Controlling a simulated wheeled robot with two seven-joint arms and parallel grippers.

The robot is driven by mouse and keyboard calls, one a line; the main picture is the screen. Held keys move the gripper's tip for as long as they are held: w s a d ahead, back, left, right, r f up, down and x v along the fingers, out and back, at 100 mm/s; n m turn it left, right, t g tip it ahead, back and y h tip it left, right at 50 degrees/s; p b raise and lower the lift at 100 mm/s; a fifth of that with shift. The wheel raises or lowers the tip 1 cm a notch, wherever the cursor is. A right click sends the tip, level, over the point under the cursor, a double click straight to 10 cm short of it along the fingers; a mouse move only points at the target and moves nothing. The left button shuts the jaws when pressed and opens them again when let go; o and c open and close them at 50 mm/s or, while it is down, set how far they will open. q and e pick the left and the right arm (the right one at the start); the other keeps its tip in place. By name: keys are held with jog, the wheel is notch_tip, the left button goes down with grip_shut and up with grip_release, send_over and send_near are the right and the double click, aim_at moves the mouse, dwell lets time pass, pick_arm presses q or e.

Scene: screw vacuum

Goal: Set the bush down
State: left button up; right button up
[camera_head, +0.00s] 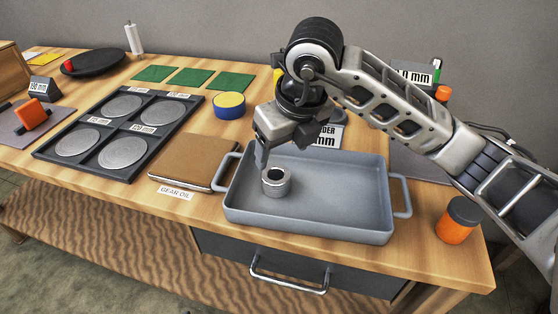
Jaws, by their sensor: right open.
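The bush (276,182) is a short grey metal cylinder with a dark hole in its top. It stands upright in the left part of the grey tray (345,215), which has a handle at each end. My right gripper (265,160) comes down from above at the bush's back left. Its jaws are open, with a finger close to the bush's rim; I cannot tell whether it touches. Part of the gripper's far side is hidden. My left gripper is not in view.
A brown board (195,160) labelled gear oil lies left of the tray. A black holder with several metal discs (122,146) is farther left. An orange jar (457,220) stands right of the tray. A blue and yellow round tin (229,106) is behind. The tray's right half is clear.

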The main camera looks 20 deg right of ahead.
jog(key=shift+v, duration=2.3)
jog(key=shift+f, duration=0.1)
